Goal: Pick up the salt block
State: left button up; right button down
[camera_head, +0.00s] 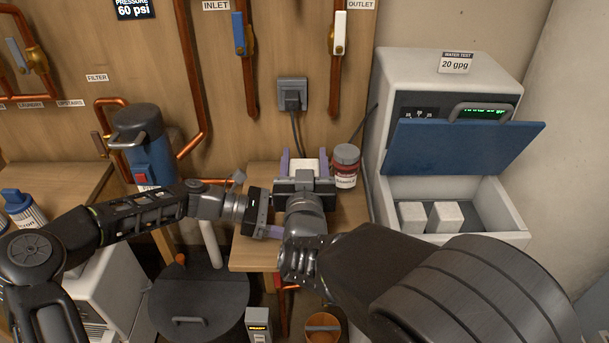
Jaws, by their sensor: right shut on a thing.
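A white salt block (308,165) stands between the purple fingers of my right gripper (305,164) over the small wooden table. The gripper is shut on it, and its body hides the block's lower part. I cannot tell whether the block touches the table. My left gripper (273,232) is just left of the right wrist, which hides much of its fingers; I cannot tell its opening. Two more white salt blocks, a left one (411,217) and a right one (446,217), lie in the open bin (505,218) of the white softener cabinet.
The blue lid (455,148) of the softener is raised. A blue filter housing (145,150) and copper pipes are at left. A dark round lid (200,300) is below.

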dwell(0.3)
dwell(0.4)
pick_arm(q)
jog(key=o, duration=1)
jog(key=shift+o, duration=0.2)
jog(key=shift+a, duration=0.1)
jog(key=v, duration=1.1)
jog(key=shift+a+r, duration=0.1)
jog(key=shift+a, duration=0.35)
